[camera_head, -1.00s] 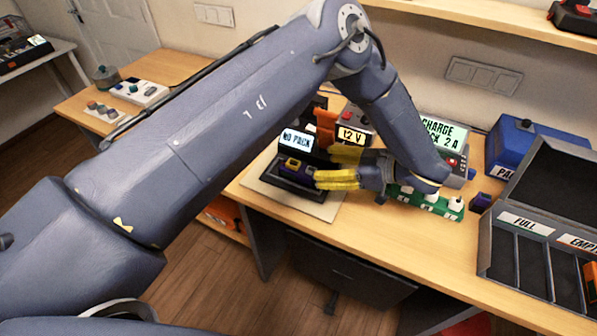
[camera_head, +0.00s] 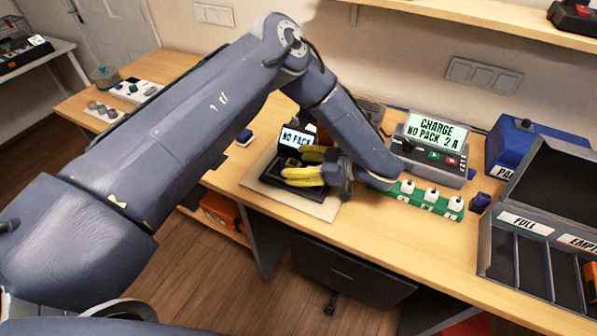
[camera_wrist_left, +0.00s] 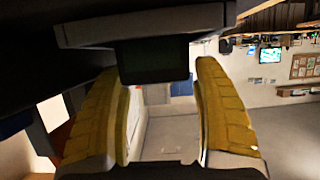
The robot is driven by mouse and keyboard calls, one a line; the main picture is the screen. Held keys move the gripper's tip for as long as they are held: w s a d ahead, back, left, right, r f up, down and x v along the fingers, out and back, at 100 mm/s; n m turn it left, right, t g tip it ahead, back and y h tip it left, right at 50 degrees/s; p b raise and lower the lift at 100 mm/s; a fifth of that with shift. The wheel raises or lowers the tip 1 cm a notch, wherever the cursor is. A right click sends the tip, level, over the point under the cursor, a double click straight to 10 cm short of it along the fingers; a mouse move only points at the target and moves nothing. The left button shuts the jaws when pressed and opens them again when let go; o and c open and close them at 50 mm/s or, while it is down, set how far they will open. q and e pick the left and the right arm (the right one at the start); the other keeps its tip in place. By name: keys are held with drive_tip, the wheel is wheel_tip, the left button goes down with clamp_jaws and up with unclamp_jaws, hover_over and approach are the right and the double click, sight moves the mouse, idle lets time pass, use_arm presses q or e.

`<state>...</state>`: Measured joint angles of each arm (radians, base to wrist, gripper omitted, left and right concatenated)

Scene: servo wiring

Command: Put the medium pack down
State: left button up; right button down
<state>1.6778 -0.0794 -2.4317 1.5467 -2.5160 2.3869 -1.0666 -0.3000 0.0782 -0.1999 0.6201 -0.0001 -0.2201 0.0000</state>
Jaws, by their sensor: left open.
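My left gripper (camera_head: 303,164), with yellow fingers, is open low over the cradle. In the left wrist view its fingers (camera_wrist_left: 165,100) stand apart with a dark block (camera_wrist_left: 152,62) beyond them. My right gripper is out of view.
A green strip with white knobs (camera_head: 430,198) and a charger reading "CHARGE NO PACK 2 A" (camera_head: 435,132) stand to the right. A grey case with "FULL" and "EMPTY" sections (camera_head: 488,250) stands at far right. The front table strip is clear.

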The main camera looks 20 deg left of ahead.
use_arm(q)
drive_tip(key=shift+a+f, duration=0.1)
drive_tip(key=shift+a, duration=0.1)
drive_tip(key=shift+o, duration=0.2)
clamp_jaws()
